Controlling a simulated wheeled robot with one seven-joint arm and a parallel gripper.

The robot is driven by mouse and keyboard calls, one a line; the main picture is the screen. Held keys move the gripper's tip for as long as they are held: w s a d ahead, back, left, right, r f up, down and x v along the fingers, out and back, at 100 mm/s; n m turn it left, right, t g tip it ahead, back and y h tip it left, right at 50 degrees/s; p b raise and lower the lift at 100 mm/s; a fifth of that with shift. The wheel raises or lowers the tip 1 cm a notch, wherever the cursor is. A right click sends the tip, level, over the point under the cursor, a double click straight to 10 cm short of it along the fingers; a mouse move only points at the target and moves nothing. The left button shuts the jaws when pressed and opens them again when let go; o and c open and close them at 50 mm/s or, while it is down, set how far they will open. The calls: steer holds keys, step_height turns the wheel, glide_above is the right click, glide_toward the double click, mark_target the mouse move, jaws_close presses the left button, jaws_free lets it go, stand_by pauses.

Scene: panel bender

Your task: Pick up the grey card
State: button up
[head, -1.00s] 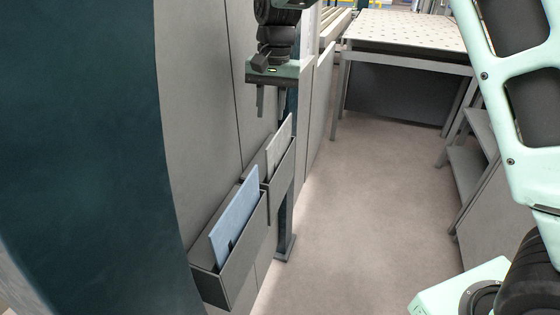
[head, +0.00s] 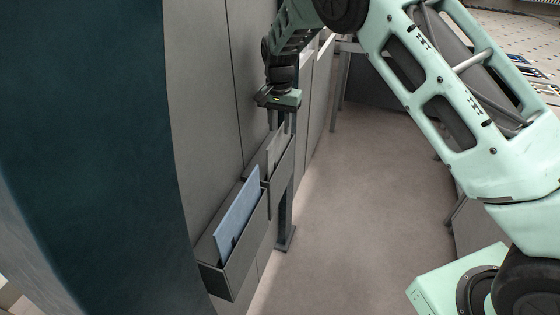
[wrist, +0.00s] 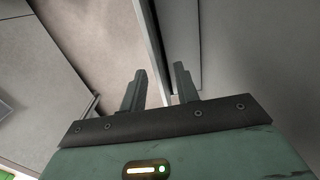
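The grey card (head: 275,147) stands upright in the farther of two dark grey wall pockets (head: 284,162), its upper part showing above the rim. My gripper (head: 282,121) points down just above the card, its two fingers apart. In the head view the fingertips are close to the card's top edge; I cannot tell whether they touch or straddle it. In the wrist view my gripper (wrist: 158,80) is open, with a thin pale edge running between the fingers; I cannot tell whether it is the card.
A blue card (head: 238,213) stands in the nearer pocket (head: 236,268), left of and in front of my gripper. Grey machine panels (head: 200,100) rise behind the pockets. A dark post (head: 285,220) stands beside them. The floor (head: 350,210) to the right is clear.

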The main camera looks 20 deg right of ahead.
mark_target(280, 142)
steer(key=shift+s+f+p, duration=0.2)
steer(key=shift+f+p, duration=1)
steer(key=shift+f, duration=2.05)
jaws_close()
